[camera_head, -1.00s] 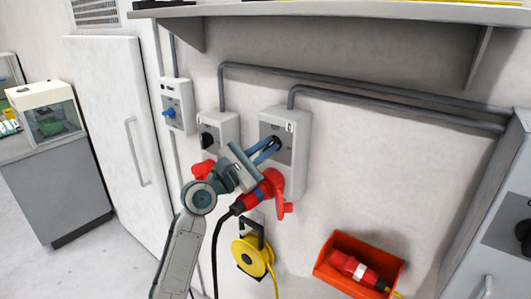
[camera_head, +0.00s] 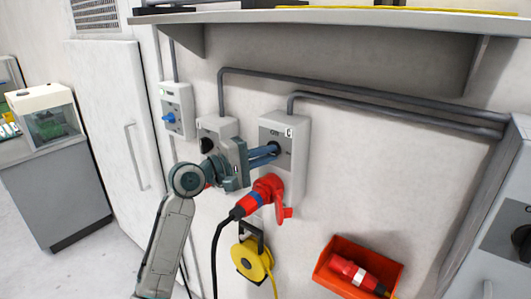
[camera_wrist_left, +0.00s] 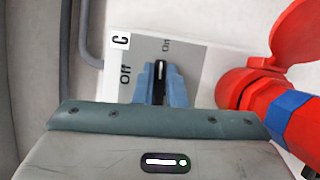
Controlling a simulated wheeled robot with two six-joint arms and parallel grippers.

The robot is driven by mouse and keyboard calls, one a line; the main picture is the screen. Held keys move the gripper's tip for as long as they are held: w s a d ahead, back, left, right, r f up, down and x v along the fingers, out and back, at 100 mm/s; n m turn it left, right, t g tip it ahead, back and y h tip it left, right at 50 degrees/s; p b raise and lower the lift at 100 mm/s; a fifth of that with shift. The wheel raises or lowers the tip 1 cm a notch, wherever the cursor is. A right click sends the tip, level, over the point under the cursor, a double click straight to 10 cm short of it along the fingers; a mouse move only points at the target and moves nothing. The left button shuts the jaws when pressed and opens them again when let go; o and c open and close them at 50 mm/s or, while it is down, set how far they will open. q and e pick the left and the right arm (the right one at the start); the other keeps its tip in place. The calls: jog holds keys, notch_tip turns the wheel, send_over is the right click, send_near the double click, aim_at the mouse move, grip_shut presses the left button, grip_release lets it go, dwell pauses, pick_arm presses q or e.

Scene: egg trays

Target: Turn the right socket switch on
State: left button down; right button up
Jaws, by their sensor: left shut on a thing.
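The right socket box (camera_head: 296,128), marked C, is a pale box on the wall with a grey switch panel. My left gripper (camera_head: 276,151) has its blue fingers at the panel. In the left wrist view the fingers (camera_wrist_left: 160,88) are shut on the black switch knob (camera_wrist_left: 159,75), one on each side. The knob's white mark points up in that view, towards the "On" label (camera_wrist_left: 167,45). The "Off" label (camera_wrist_left: 126,74) is to the left. A red plug (camera_head: 258,196) sits in the socket below the switch. My right gripper is not in view.
Another socket box (camera_head: 218,128) stands close on the left, partly behind my gripper. A blue-knobbed box (camera_head: 178,105) is further left. A yellow cable reel (camera_head: 252,259) hangs below. An orange bin (camera_head: 345,245) holds another red plug. A shelf (camera_head: 340,16) juts out above.

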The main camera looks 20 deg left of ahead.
pick_arm(q)
jog(key=shift+f+m, duration=0.15)
jog(key=shift+m, duration=0.35)
jog(key=shift+g, duration=0.3)
jog(key=c, duration=1.5)
grip_release()
jog(key=shift+s+a, duration=0.35)
jog(key=b+v, duration=0.4)
jog(key=v, duration=0.6)
jog(key=shift+s+d+b, duration=0.1)
jog(key=shift+d+b, duration=0.05)
jog(key=shift+b, duration=0.15)
